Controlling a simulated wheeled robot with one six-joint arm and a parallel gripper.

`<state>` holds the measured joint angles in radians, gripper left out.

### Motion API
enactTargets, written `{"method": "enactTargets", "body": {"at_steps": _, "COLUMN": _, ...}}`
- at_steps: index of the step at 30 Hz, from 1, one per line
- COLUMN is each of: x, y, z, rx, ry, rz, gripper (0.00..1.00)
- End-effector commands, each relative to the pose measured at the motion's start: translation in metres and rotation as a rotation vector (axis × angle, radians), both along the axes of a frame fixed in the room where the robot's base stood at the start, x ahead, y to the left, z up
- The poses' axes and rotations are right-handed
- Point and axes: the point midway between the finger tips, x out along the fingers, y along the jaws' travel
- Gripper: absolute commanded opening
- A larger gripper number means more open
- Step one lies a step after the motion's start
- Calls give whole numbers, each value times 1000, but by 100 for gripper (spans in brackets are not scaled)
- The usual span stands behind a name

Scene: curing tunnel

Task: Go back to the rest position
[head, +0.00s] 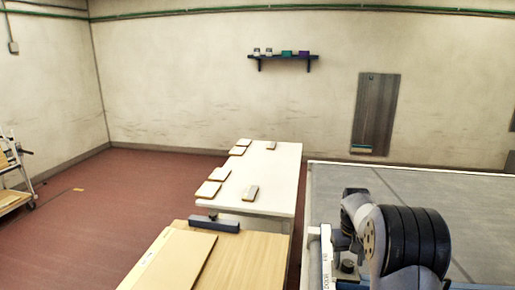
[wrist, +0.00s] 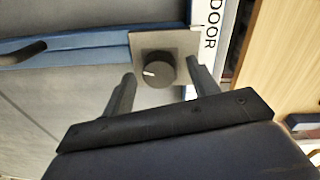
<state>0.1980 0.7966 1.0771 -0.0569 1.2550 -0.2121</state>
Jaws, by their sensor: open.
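My gripper (wrist: 160,70) is open and empty in the wrist view, with its two fingers apart. A round black knob (wrist: 157,69) with a white pointer mark sits on a square grey plate (wrist: 185,42), in line with the gap between the fingertips. I cannot tell whether the fingers touch it. A white label reading DOOR (wrist: 210,32) runs beside the plate. In the head view my arm reaches in at the lower right, over the edge of a large grey-topped unit (head: 440,195). The knob (head: 347,266) shows there beside the DOOR label (head: 326,268).
A wooden table (head: 258,260) with a pale board (head: 175,262) and a dark bar (head: 214,223) stands left of the unit. Behind it, a white table (head: 275,185) carries several small panels. A cart (head: 14,180) stands far left. Red floor (head: 110,205) is open between.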

Motion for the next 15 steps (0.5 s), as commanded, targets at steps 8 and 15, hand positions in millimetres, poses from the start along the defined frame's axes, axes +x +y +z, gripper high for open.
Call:
{"method": "enactTargets", "body": {"at_steps": 8, "x": -1, "y": 0, "z": -2, "rx": 1, "ry": 0, "rz": 220, "gripper": 57}}
{"method": "enactTargets", "body": {"at_steps": 15, "x": -1, "y": 0, "z": -2, "rx": 0, "ry": 0, "rz": 411, "gripper": 57}}
